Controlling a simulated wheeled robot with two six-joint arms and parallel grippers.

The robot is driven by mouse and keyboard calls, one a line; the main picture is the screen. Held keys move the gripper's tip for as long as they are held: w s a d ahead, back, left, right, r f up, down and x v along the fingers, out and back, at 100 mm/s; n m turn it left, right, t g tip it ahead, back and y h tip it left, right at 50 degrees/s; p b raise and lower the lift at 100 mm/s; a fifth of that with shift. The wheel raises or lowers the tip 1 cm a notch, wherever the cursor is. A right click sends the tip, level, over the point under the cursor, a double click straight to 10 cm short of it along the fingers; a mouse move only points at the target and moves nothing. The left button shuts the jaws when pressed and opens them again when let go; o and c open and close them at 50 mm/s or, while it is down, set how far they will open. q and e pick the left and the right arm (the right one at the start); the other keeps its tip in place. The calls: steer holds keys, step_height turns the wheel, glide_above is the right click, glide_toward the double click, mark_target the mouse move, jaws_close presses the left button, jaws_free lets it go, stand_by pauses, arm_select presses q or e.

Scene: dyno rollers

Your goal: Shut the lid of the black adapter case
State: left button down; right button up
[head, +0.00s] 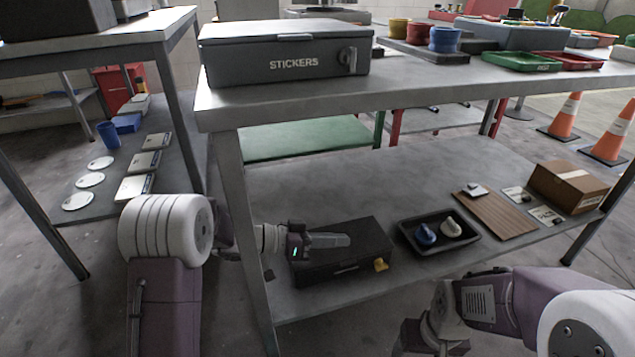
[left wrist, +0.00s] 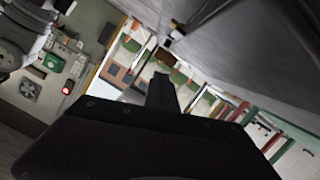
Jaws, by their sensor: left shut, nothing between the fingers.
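The black adapter case (head: 362,253) rests on the lower shelf of the grey workbench, toward its left end. Its lid looks down flat on the body, though my gripper covers part of the top and I cannot tell whether it is fully closed. A small yellow piece (head: 381,264) sits at its front right corner. My left gripper (head: 343,240) is shut and empty, its fingers pointing right over the case top; contact is unclear. The fingers also show in the left wrist view (left wrist: 161,92). My right gripper (head: 418,337) is partly in view at the bottom, its fingers unclear.
The grey lower shelf (head: 380,185) also holds a black tray (head: 440,246) with blue and white items, a brown board (head: 494,214) and a cardboard box (head: 568,187). A bench leg (head: 247,240) stands left of the case. The bench top (head: 430,88) hangs above the shelf.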

arm_select(q)
steer(key=shift+a+r, duration=0.1)
steer(key=p+v, duration=0.5)
steer(key=v, duration=0.3)
steer(key=shift+r, duration=0.2)
steer(key=shift+s+a, duration=0.15)
steer(key=shift+a, duration=0.25)
steer(key=shift+f, duration=0.15)
